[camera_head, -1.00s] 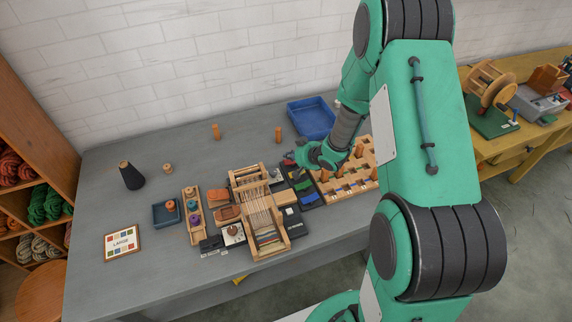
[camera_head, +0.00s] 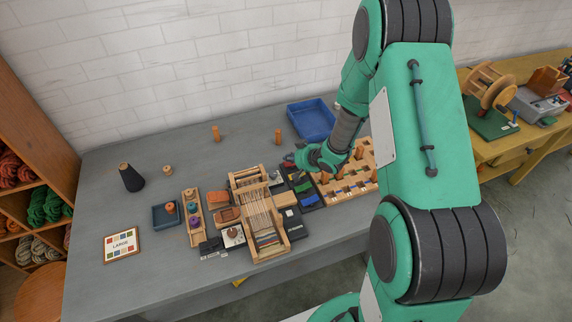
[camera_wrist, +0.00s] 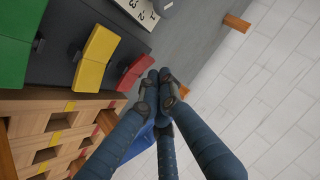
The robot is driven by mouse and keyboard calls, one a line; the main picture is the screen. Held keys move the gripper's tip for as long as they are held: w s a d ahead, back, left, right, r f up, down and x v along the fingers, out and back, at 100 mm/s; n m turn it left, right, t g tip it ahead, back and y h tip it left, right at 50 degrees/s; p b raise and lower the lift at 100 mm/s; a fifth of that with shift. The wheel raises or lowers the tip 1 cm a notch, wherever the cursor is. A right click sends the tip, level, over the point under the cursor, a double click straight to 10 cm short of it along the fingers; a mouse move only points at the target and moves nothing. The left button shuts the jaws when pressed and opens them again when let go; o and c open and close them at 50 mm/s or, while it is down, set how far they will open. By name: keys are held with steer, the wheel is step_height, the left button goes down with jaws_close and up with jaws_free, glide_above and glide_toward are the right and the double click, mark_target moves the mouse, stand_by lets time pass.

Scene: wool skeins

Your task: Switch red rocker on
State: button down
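The red rocker (camera_wrist: 136,72) is beside the yellow rocker (camera_wrist: 95,57) on a dark switch box (camera_wrist: 62,45) in the wrist view. A green rocker (camera_wrist: 14,60) is at the left edge. My gripper (camera_wrist: 158,78) has its dark fingers drawn together with nothing visible between them. Its tips are just right of the red rocker; I cannot tell whether they touch it. In the head view my gripper (camera_head: 293,158) is low over the far end of the switch box, and the red rocker is hard to make out there.
A wooden peg rack (camera_head: 352,180) stands right of the switch box, and a small loom (camera_head: 258,215) stands left of it. A blue tray (camera_head: 311,119) lies behind. An orange peg (camera_head: 278,136) stands on the grey table. The table's back left is mostly clear.

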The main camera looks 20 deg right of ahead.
mark_target(293, 165)
steer(key=shift+a+f, duration=0.25)
steer(key=shift+f, duration=0.55)
stand_by(1.5)
steer(key=shift+r, duration=0.15)
stand_by(0.3)
steer(key=shift+d+r+p, duration=0.25)
steer(key=shift+r+p, duration=0.45)
steer(key=shift+p, duration=0.1)
steer(key=shift+r, duration=0.1)
steer(key=r+p, duration=0.1)
steer(key=d+r+p, duration=0.1)
steer(key=r+p, duration=0.2)
steer(key=p, duration=0.1)
steer(key=shift+d+r, duration=0.25)
steer(key=shift+r, duration=0.05)
stand_by(0.6)
